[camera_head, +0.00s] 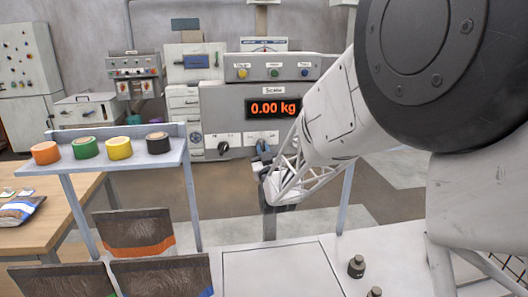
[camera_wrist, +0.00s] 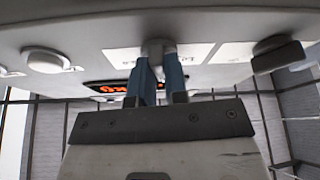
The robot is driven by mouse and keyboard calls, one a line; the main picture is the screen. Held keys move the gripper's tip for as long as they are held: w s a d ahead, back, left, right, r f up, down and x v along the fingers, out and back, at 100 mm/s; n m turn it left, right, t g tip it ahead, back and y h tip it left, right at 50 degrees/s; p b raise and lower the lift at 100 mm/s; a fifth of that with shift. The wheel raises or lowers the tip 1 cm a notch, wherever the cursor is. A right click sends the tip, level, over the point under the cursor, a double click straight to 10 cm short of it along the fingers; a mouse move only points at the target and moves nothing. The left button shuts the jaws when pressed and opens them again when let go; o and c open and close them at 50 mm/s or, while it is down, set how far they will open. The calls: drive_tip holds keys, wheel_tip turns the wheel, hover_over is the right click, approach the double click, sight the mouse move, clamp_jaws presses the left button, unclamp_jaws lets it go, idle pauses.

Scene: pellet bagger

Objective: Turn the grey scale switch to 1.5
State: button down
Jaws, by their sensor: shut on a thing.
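The grey scale switch (camera_wrist: 156,46) is on the scale panel (camera_head: 225,103), under the red display (camera_head: 273,108) that reads 0.00 kg. My gripper (camera_wrist: 160,65) has its two blue fingers shut on the switch, one on each side. In the head view my gripper (camera_head: 263,152) is at the lower front of the panel and hides the switch. White labels (camera_wrist: 200,54) lie beside the switch; their print is too blurred to read, so I cannot tell which mark it points at.
A black knob (camera_head: 223,148) sits left of my gripper; it also shows in the wrist view (camera_wrist: 277,52). A white round knob (camera_wrist: 45,61) is on the other side. A shelf (camera_head: 117,163) with tape rolls (camera_head: 119,148) stands at left, above several dark bags (camera_head: 134,230).

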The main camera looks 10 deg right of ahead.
drive_tip(key=shift+m+h, duration=0.8)
drive_tip(key=shift+m, duration=0.5)
drive_tip(key=c, duration=1.1)
unclamp_jaws()
drive_tip(key=shift+c, duration=0.2)
drive_tip(key=v, duration=0.7)
drive_tip(key=shift+s, duration=0.35)
drive_tip(key=shift+f, duration=0.15)
